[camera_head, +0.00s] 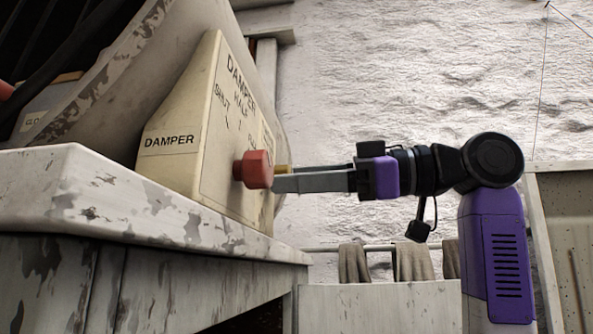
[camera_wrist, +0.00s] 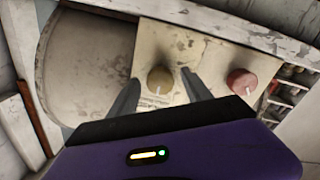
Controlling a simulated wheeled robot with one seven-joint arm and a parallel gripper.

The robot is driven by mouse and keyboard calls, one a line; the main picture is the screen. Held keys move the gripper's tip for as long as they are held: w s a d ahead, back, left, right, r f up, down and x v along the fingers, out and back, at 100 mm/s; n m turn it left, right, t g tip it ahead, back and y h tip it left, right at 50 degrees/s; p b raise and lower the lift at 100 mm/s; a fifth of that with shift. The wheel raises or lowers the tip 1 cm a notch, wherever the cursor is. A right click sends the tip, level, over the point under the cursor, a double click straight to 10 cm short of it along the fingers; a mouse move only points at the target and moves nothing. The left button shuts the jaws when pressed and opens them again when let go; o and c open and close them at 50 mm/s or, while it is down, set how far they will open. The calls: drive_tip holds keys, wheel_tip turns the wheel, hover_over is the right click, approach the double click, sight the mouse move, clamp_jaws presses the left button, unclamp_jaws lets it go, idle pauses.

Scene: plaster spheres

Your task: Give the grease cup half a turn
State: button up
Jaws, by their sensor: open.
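In the wrist view, a round brass-coloured knob (camera_wrist: 160,80), which looks like the grease cup, sits on a cream panel with its white mark pointing down. My gripper (camera_wrist: 162,79) is open, with one finger to each side of the knob; I cannot tell whether either touches it. In the head view only a small brass part (camera_head: 282,169) shows behind the red knob, and my gripper (camera_head: 277,179) reaches in from the right at its height. The rest of the cup is hidden there.
A red knob (camera_head: 257,169) on the cream DAMPER housing (camera_head: 175,135) stands close beside my fingers; it also shows right of them in the wrist view (camera_wrist: 242,82). A worn white bench (camera_head: 110,200) lies below. Cloths (camera_head: 412,262) hang on a rail behind.

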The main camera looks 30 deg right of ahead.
drive_tip(key=shift+w+a, duration=0.1)
drive_tip(key=shift+a, duration=0.05)
clamp_jaws()
idle(0.4)
